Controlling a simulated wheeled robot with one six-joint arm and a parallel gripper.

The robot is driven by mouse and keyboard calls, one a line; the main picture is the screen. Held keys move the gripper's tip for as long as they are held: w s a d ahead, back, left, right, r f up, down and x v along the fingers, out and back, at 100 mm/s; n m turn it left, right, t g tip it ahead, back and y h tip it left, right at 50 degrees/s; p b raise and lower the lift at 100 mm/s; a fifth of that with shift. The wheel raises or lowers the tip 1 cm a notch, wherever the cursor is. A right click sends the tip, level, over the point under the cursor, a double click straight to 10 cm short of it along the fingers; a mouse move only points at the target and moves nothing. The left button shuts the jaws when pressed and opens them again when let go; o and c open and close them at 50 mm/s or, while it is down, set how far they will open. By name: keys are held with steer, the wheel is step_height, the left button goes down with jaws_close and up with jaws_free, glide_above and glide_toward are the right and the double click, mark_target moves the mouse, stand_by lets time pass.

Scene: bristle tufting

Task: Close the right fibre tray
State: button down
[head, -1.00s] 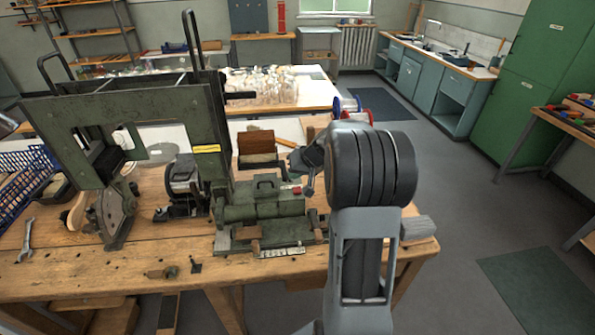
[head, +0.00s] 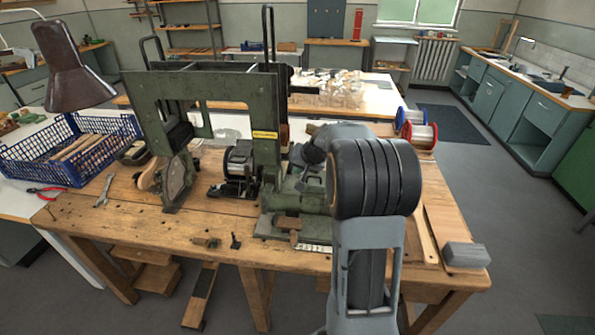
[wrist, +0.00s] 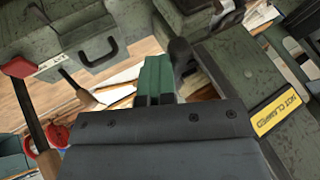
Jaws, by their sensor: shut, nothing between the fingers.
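My gripper shows in the wrist view (wrist: 155,80) with its fingers together and nothing between them. In the head view my own arm mostly hides it over the green machine (head: 300,200). In the wrist view a green box with a dark handle (wrist: 97,45) is at the upper left, apart from the fingers. A second green box (wrist: 190,18) is at the top. A red knob (wrist: 17,67) is at the left edge. I cannot tell which part is the right fibre tray, or how far open it is.
A tall green frame (head: 265,105) with a yellow label (head: 264,135) stands left of my arm. The label, reading NOT CLEARED, also shows in the wrist view (wrist: 278,112). Spools (head: 418,132) stand at the bench's back right. A blue crate (head: 65,150) is at the left.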

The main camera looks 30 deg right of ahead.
stand_by(0.4)
steer(key=s+d+r+b, duration=0.3)
steer(key=s+d+r, duration=0.1)
steer(key=s+r, duration=0.4)
steer(key=shift+d, duration=0.35)
steer(key=s+a+f+m+g, duration=0.1)
steer(key=s+a+f+g, duration=0.2)
steer(key=s+f, duration=0.25)
steer(key=s+a+f+n+h, duration=0.1)
steer(key=s+a+n, duration=0.2)
steer(key=s+a, duration=0.3)
steer(key=s+a+f+n, duration=0.2)
steer(key=s+a+n, duration=0.2)
steer(key=a, duration=0.8)
steer(key=shift+s+a+f+g+h, duration=0.2)
steer(key=shift+s+f+g+h, duration=0.15)
steer(key=shift+s, duration=0.85)
